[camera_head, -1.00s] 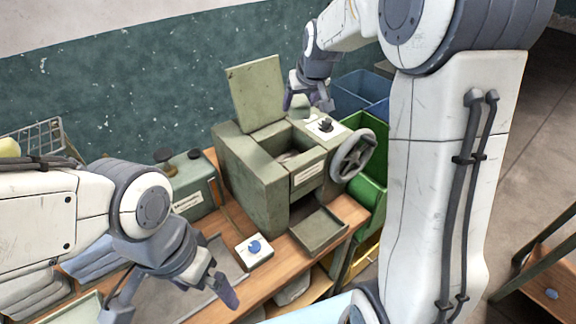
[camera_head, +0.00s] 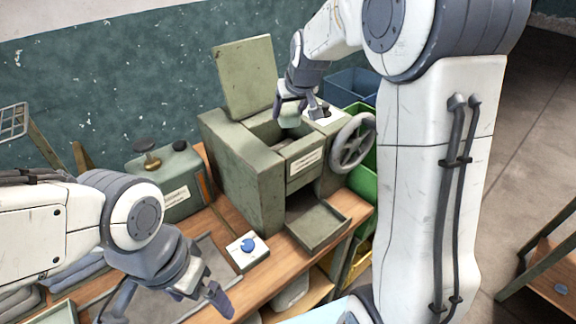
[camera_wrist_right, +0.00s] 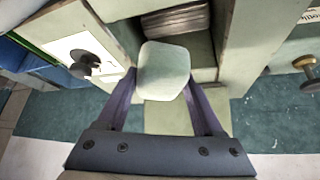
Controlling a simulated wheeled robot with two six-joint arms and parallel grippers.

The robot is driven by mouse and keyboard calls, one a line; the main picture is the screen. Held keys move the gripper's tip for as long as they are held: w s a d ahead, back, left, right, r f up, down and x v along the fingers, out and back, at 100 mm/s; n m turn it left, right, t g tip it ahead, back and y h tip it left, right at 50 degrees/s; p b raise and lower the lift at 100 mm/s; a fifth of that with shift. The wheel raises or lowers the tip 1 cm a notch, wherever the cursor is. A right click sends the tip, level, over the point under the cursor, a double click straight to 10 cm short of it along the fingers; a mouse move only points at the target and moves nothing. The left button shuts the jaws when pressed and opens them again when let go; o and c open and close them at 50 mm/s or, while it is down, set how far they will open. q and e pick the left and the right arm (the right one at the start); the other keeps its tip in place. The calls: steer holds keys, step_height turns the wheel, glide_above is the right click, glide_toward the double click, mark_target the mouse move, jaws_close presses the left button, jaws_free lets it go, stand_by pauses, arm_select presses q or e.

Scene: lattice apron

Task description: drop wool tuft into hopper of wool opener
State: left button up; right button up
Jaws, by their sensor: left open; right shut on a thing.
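The wool opener is a green metal box (camera_head: 240,170) on the bench, with its lid (camera_head: 245,78) raised and its hopper (camera_head: 262,136) open at the top. My right gripper (camera_head: 296,104) is over the hopper, shut on a pale wool tuft (camera_head: 288,117). In the right wrist view the tuft (camera_wrist_right: 163,70) sits between both fingers (camera_wrist_right: 163,92), with the hopper's inside and a ridged roller (camera_wrist_right: 176,20) beyond it. Whether the tuft touches the hopper wall is unclear. My left gripper (camera_head: 172,302) is open and empty over the front left of the bench.
A handwheel (camera_head: 352,143) is on the opener's right side, and an open tray (camera_head: 318,224) juts from its front. A small box with a blue knob (camera_head: 247,246) stands in front. A green canister (camera_head: 168,182) is left of the opener. Green and blue bins (camera_head: 352,86) stand behind right.

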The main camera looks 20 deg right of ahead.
step_height(320, 180, down, 4)
steer(key=b, duration=0.2)
steer(key=shift+b, duration=0.3)
steer(key=o, duration=1.3)
steer(key=shift+o, duration=0.2)
steer(key=shift+s+r, duration=0.1)
steer(key=b+v, duration=0.1)
steer(key=v, duration=0.9)
steer(key=shift+s+r, duration=0.1)
steer(key=shift+r, duration=0.05)
